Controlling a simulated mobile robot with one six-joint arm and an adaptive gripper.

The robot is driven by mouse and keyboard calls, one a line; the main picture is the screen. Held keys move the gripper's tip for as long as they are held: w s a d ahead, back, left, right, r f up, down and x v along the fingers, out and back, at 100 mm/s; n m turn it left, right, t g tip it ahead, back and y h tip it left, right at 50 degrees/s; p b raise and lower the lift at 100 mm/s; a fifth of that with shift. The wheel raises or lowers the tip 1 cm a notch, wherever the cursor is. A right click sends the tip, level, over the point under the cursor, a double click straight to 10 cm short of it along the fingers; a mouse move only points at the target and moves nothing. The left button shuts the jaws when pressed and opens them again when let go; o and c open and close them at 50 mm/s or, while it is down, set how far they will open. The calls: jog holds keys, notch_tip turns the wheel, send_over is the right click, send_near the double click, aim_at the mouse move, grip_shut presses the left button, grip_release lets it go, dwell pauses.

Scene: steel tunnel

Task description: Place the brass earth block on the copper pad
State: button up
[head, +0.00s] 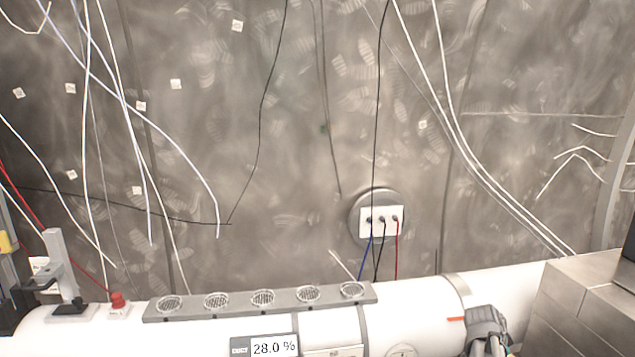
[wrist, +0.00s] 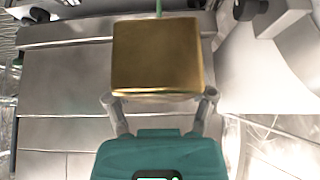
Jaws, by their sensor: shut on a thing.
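The brass earth block (wrist: 157,56) fills the upper middle of the wrist view, a gold-coloured, square-faced block. My gripper (wrist: 160,96) is shut on it, with one grey finger at each lower side of the block and a teal body below. A thin green line shows above the block's top edge; I cannot tell whether it is attached. I cannot make out the copper pad in either view. The block does not show in the head view.
A long white pipe (head: 415,300) crosses the front, bearing a grey strip of round vents (head: 263,298), a 28.0 % display (head: 273,347) and a red button (head: 117,300). Steel boxes (head: 592,300) stand at right. A wall socket (head: 381,221) has coloured leads; loose cables hang before the wall.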

jog(key=shift+r+p, duration=1.3)
jog(key=shift+r, duration=0.55)
jog(key=shift+a, duration=0.1)
